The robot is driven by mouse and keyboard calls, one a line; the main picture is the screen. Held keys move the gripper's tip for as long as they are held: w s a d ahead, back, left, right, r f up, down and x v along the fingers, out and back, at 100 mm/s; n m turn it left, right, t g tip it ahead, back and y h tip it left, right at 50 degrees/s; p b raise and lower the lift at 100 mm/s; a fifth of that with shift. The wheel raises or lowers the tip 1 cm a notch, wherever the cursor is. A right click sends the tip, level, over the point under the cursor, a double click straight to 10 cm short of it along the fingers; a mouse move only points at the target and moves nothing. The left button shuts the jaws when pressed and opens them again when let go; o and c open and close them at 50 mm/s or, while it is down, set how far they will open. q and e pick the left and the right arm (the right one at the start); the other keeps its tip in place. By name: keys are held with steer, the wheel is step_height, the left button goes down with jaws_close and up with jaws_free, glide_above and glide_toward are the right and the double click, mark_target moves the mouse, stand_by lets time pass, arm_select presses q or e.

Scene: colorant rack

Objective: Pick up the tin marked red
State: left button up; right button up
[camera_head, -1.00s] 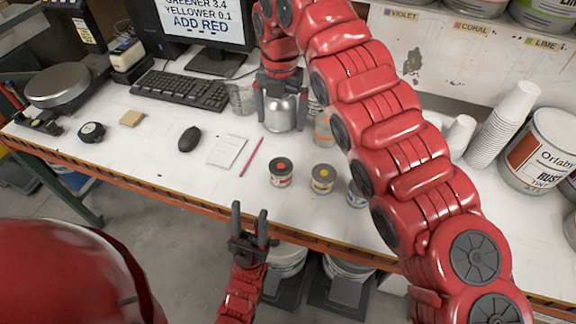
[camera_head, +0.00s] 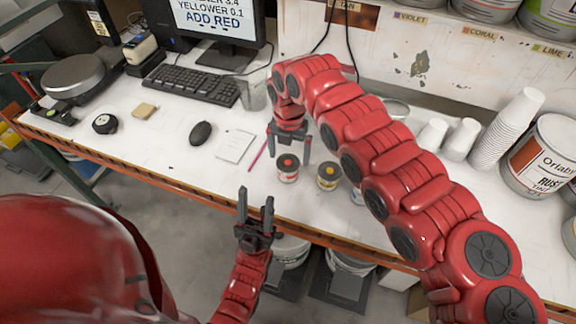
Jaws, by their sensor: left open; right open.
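The tin marked with a red dot (camera_head: 288,174) stands upright on the white workbench near its front edge. My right gripper (camera_head: 290,155) is open directly over it, fingers pointing down on the left and right of its lid. I cannot tell whether the fingers touch the tin. My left gripper (camera_head: 256,196) is open and empty, in front of the bench edge with its fingers pointing up.
A yellow-dot tin (camera_head: 328,177) stands close to the right of the red one. Another tin (camera_head: 357,196) is mostly hidden by my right arm. A pink stick, paper (camera_head: 235,146) and mouse (camera_head: 201,133) lie left. Stacked cups (camera_head: 507,130) stand right.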

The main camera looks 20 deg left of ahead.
mark_target(287, 163)
steer(key=f, duration=0.1)
steer(key=f+p, duration=0.2)
steer(key=shift+s+a+f, duration=0.2)
steer(key=shift+s+f, duration=0.1)
steer(key=shift+f, duration=0.05)
steer(key=shift+w+f, duration=0.15)
steer(key=shift+f, duration=0.15)
steer(key=c, duration=1.3)
steer(key=shift+r, duration=0.15)
